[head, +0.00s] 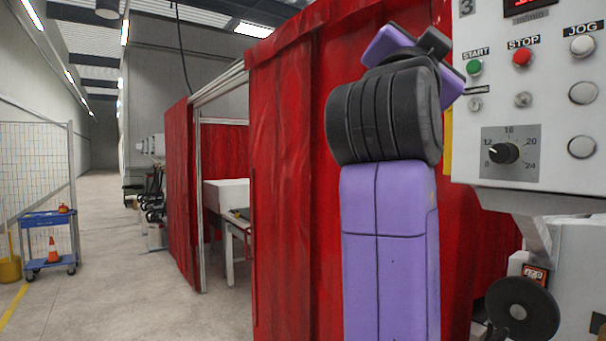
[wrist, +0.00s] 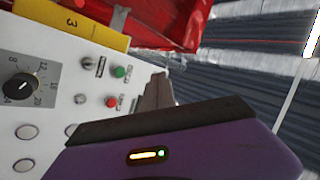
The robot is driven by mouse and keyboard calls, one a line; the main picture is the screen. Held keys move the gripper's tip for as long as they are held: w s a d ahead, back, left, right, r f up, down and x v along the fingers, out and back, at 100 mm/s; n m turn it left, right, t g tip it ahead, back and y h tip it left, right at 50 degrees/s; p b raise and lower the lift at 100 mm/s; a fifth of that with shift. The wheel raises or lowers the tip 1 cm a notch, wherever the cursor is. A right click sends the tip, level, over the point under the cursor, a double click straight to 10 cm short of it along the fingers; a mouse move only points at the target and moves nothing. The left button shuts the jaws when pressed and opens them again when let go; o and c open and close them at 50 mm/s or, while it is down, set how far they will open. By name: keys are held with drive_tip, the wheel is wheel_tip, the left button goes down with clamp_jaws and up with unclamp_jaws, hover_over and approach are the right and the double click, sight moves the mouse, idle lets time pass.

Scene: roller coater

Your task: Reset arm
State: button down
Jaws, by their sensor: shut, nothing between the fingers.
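My arm stands raised in the middle right of the head view, a purple link with a black ribbed joint above it. Its purple and black end is folded over at the top, and the fingers cannot be made out there. In the wrist view my gripper (wrist: 157,92) shows as a dark shape beyond my purple wrist housing. It is shut with nothing in it, and it appears in front of the control panel (wrist: 60,75), apart from its buttons as far as I can tell.
The white control panel (head: 530,110) stands close on the right, with a green start button (head: 474,67), a red stop button (head: 522,57) and a black dial (head: 503,153). Red curtains (head: 285,180) hang behind my arm. A blue cart (head: 48,242) stands far left. The aisle floor is clear.

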drive_tip(key=w+a+f+n+t+y, duration=0.1)
drive_tip(key=a+f+n+y, duration=0.2)
drive_tip(key=f, duration=0.4)
drive_tip(key=w+a+f+n+t+y, duration=0.1)
drive_tip(key=f+n+t+y, duration=0.1)
drive_tip(key=f+n+y, duration=0.3)
drive_tip(key=w+a+f+n+t+y, duration=0.1)
drive_tip(key=a+f+n, duration=0.15)
drive_tip(key=f, duration=0.55)
drive_tip(key=s+f+n+g+y+b, duration=0.1)
drive_tip(key=s+f+n+y, duration=0.25)
drive_tip(key=f, duration=0.75)
drive_tip(key=s+f+n+y+b, duration=0.1)
drive_tip(key=s+f+n+y, duration=0.3)
drive_tip(key=f, duration=0.7)
drive_tip(key=s+d+f+m+g+h, duration=0.1)
drive_tip(key=s+d+f+g, duration=0.2)
drive_tip(key=s+f, duration=0.7)
drive_tip(key=s+d+f+g+h+b, duration=0.1)
drive_tip(key=s+d+f+g, duration=0.2)
drive_tip(key=s+f, duration=0.7)
drive_tip(key=s+d+f+m+g+h+b, duration=0.1)
drive_tip(key=s+d+f+g, duration=0.1)
drive_tip(key=s+f, duration=0.8)
drive_tip(key=s+d, duration=0.1)
drive_tip(key=s, duration=0.8)
drive_tip(key=shift+s+m+g+h, duration=0.3)
drive_tip(key=shift+s+g+h, duration=0.05)
drive_tip(key=shift+g, duration=0.05)
drive_tip(key=shift+d, duration=0.1)
